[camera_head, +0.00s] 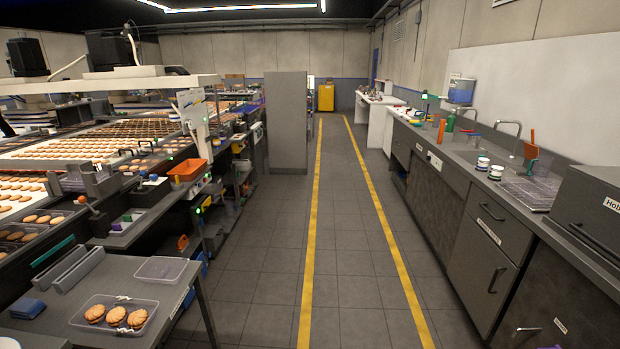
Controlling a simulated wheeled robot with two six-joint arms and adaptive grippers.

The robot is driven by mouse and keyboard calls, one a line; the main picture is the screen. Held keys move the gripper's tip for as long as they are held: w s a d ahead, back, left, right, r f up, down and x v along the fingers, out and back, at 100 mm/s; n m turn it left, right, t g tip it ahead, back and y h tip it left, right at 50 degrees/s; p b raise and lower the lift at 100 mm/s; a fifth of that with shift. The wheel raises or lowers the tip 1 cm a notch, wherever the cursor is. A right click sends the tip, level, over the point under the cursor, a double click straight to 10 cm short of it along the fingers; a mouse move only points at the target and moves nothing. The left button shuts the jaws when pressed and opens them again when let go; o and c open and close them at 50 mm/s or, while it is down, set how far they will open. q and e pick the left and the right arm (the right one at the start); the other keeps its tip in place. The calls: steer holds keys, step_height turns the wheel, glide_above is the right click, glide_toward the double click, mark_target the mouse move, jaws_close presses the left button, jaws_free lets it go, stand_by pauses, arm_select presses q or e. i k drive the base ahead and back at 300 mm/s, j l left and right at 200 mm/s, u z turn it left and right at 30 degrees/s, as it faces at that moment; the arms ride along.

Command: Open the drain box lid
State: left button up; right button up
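I cannot pick out a drain box for certain; no label that I can read names one. On the right counter, a dark grey box (590,205) is cut off by the right edge. It looks closed, and its white label begins "Hol". A clear ribbed plastic tray (530,193) lies on the counter to its left, beside the sink area. Below are dark cabinet fronts, one with a handle (497,279) and a drawer above it (488,225), both closed. Neither of my grippers shows in this view.
A tiled aisle (345,250) with yellow lines is clear. White-and-blue tubs (495,172), a tap (509,128) and an orange tool (530,150) stand on the right counter. At left, a clear tray (80,322) holds biscuits; an empty tray (161,269) sits behind it.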

mark_target(209, 231)
steer(key=i+u, duration=0.15)
steer(key=i, duration=0.3)
steer(key=i+l+u, duration=0.15)
steer(key=i, duration=0.3)
steer(key=i+l+u, duration=0.15)
steer(key=i, duration=0.3)
steer(key=i+l+u, duration=0.15)
steer(key=i, duration=0.3)
steer(key=i+l+u, duration=1)
steer(key=i+l, duration=0.2)
steer(key=l, duration=0.15)
steer(key=u, duration=0.65)
steer(key=i+l+u, duration=0.2)
steer(key=l+u, duration=0.2)
steer(key=i+l+u, duration=0.1)
steer(key=l+u, duration=0.3)
steer(key=i+l+u, duration=0.1)
steer(key=l+u, duration=0.65)
steer(key=l, duration=0.6)
steer(key=k+l+u, duration=0.15)
steer(key=l, duration=1.1)
steer(key=k+l+u, duration=0.1)
steer(key=l, duration=0.5)
steer(key=l+u, duration=0.1)
steer(key=l, duration=0.5)
steer(key=k, duration=0.1)
